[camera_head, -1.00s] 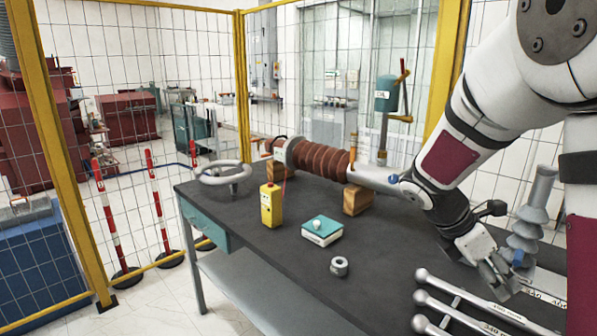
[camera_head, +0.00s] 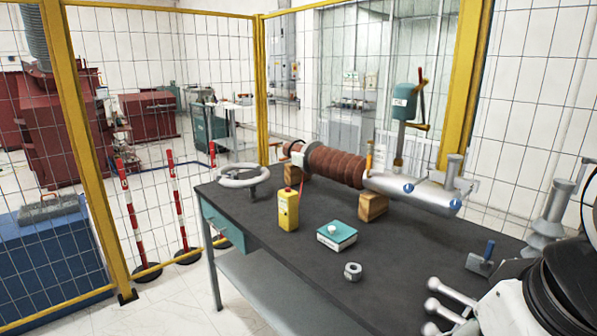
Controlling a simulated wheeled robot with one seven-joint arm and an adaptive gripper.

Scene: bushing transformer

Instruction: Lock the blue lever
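A small blue lever (camera_head: 489,251) stands upright on a grey metal block (camera_head: 479,264) at the right side of the dark workbench (camera_head: 400,262). It is close to my arm, which fills the lower right corner in white and black. I cannot make out my gripper's fingers; they are hidden or outside the picture. Two blue round parts (camera_head: 408,188) also show on the silver end of the bushing (camera_head: 425,191), which lies on wooden blocks.
Yellow-framed mesh fencing (camera_head: 264,90) stands behind the bench.

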